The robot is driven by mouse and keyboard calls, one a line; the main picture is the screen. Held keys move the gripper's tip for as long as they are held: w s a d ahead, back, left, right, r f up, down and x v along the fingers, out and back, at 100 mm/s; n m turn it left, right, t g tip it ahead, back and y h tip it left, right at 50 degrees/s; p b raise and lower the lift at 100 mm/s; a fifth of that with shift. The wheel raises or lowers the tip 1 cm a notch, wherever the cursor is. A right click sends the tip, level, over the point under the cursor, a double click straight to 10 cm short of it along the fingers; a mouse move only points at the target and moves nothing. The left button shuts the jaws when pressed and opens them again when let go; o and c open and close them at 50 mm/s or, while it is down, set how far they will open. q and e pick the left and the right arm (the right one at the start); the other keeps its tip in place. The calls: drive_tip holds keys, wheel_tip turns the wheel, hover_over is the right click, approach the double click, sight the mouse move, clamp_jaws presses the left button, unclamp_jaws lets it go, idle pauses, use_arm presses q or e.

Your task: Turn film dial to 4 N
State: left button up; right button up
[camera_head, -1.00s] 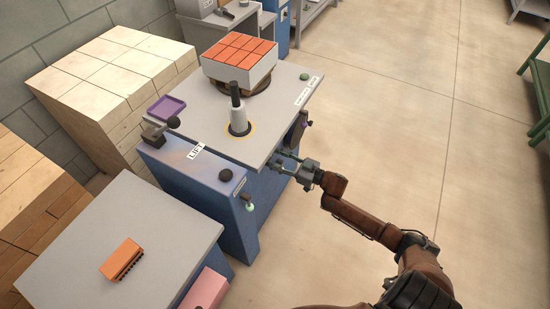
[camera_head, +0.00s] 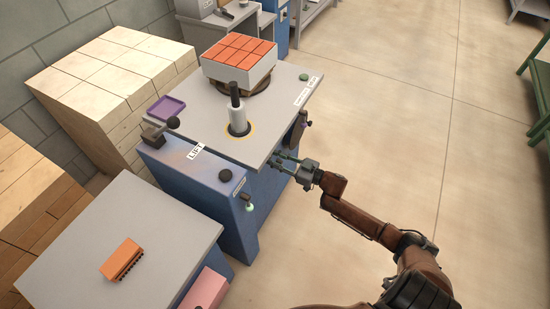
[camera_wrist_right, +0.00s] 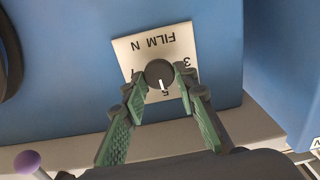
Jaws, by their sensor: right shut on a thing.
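The film dial (camera_wrist_right: 158,74) is a round black knob with a white pointer line, on a white plate (camera_wrist_right: 126,46) reading FILM N, upside down in the right wrist view. The figures 3, 5 and 7 show around it. The pointer is directed down, close to the 5. My right gripper (camera_wrist_right: 163,84) is shut on the dial, one green finger on each side. In the head view my right gripper (camera_head: 284,163) is at the right side of the blue machine, and the dial is hidden there. My left gripper is out of view.
A grey table (camera_head: 85,235) with an orange brick (camera_head: 121,258) stands at front left. The floor to the right (camera_head: 400,100) is clear.

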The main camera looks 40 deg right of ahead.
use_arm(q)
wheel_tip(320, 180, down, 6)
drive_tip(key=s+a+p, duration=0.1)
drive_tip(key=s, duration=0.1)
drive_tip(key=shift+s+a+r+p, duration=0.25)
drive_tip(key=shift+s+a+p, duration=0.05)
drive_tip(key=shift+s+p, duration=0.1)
use_arm(e)
drive_tip(key=shift+n, duration=4.1)
drive_tip(key=shift+s, duration=0.1)
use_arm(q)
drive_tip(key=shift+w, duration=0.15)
use_arm(e)
drive_tip(key=o, duration=1.1)
drive_tip(key=shift+a, duration=0.1)
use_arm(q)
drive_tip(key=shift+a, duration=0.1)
use_arm(e)
drive_tip(key=v, duration=1.2)
